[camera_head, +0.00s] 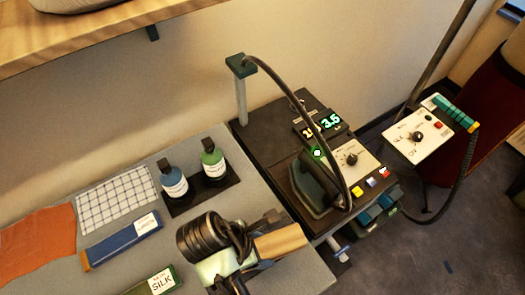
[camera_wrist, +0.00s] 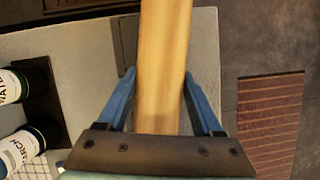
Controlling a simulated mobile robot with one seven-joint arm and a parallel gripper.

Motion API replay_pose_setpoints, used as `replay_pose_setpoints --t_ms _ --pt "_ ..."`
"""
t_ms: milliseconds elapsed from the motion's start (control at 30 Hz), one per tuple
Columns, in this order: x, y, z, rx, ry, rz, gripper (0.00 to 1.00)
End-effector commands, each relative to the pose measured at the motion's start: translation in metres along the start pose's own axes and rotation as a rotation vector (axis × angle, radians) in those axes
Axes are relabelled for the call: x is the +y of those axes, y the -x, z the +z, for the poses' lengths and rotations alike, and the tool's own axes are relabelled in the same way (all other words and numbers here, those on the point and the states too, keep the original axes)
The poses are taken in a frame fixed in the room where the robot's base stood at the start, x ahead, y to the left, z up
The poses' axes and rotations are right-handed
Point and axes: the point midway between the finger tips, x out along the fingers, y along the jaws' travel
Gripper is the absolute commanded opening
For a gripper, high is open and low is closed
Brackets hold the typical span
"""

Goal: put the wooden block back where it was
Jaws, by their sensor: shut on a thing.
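The wooden block (camera_head: 280,243) is pale and long, near the right front of the grey table in the head view. My gripper (camera_head: 253,248) is shut on it, and my dark wrist hides part of the table there. In the wrist view the block (camera_wrist: 165,55) stands out between the two blue fingers of my gripper (camera_wrist: 160,78), running up past the top edge of the picture. Behind it lies the grey tabletop with a darker grey patch (camera_wrist: 125,40) beside the block. I cannot tell whether the block touches the table.
Two bottles (camera_head: 173,183) (camera_head: 214,160) stand on a dark tray (camera_head: 203,199) left of my gripper. A blue box (camera_head: 122,241) and a green SILK box (camera_head: 153,283) lie front left. An iron (camera_head: 315,185) sits on a station (camera_head: 292,123) just right. The table edge is close.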

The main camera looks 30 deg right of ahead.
Motion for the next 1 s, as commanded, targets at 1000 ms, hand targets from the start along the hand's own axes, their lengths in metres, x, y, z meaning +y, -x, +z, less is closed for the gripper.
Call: replay_pose_setpoints --t_ms 1000 --pt "-0.018 -0.089 -0.042 -0.002 0.177 0.076 0.0"
